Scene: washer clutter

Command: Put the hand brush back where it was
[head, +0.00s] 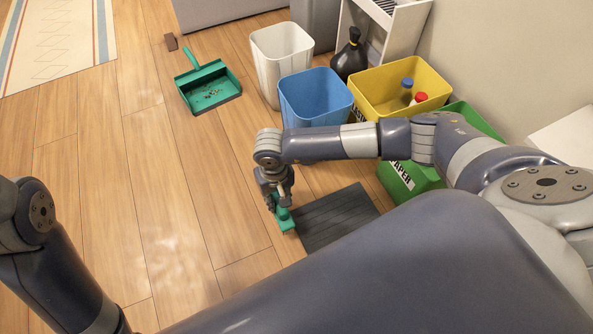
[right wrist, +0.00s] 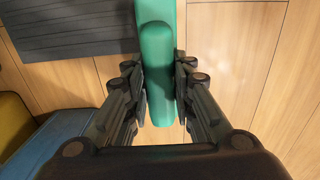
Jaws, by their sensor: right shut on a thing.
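The hand brush (head: 284,222) is teal green. In the head view it is at the left edge of a dark grey ribbed mat (head: 338,217), low at the floor; I cannot tell whether it touches the floor. My right gripper (head: 273,193) is shut on the brush from above. In the right wrist view the green handle (right wrist: 157,60) runs between the two fingers of the right gripper (right wrist: 160,95), and the mat (right wrist: 70,28) lies to the left. The brush's bristles are hidden. My left gripper is outside the head view; only part of that arm shows.
A green dustpan (head: 210,88) with debris lies on the floor. White (head: 282,60), blue (head: 314,98), yellow (head: 400,85) and green (head: 412,177) bins stand along the right side. The wooden floor (head: 170,200) at left is clear.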

